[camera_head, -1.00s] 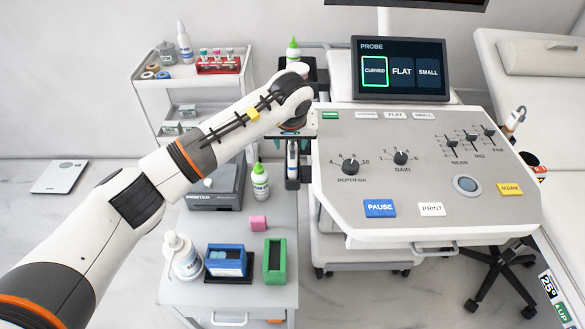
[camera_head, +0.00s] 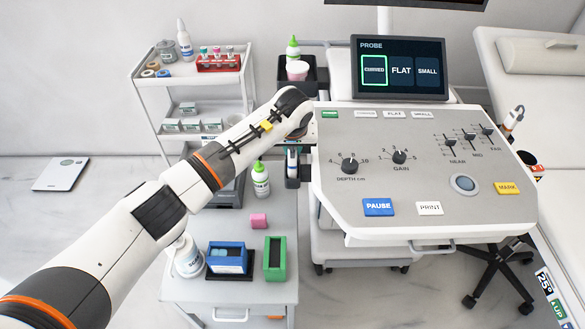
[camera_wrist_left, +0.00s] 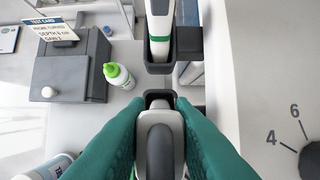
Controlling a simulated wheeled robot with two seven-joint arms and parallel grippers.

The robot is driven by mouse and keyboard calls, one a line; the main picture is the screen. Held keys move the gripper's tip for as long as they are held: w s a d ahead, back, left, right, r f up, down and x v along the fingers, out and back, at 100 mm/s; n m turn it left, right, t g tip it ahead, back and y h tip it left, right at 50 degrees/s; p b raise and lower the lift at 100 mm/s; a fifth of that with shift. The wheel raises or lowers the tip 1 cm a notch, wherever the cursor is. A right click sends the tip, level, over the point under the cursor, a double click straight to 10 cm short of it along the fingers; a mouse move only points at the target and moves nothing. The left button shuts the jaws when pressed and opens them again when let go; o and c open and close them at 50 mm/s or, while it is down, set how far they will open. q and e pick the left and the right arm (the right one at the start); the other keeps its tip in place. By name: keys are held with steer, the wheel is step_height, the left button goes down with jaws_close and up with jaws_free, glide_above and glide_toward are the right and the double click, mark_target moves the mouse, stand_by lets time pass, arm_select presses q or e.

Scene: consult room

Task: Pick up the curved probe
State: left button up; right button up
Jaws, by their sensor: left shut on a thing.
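In the left wrist view, my left gripper (camera_wrist_left: 160,112) has its two green fingers shut on the grey, rounded body of a probe (camera_wrist_left: 160,145). The probe's far end is at a dark holder slot (camera_wrist_left: 158,95); I cannot tell if it is still seated. A second probe, white with a green band (camera_wrist_left: 160,25), stands in another slot just beyond. In the head view, my arm hides most of the gripper beside the console's left edge. The console screen (camera_head: 401,69) has CURVED outlined in green. My right gripper is not in view.
The console (camera_head: 430,185) lies close on the right. A green-capped bottle (camera_head: 261,180) and a printer (camera_wrist_left: 70,75) with a test card (camera_wrist_left: 52,30) are on the left. A cart (camera_head: 255,288) with a blue box (camera_head: 228,257) and green box (camera_head: 275,258) stands in front.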

arm_select(q)
step_height(320, 180, up, 8)
steer(key=shift+r+b, duration=0.1)
steer(key=shift+b, duration=0.75)
step_height(320, 180, up, 4)
steer(key=shift+f+p, duration=0.15)
steer(key=shift+p, duration=0.3)
step_height(320, 180, up, 3)
steer(key=shift+r+p, duration=0.1)
steer(key=shift+p, duration=0.8)
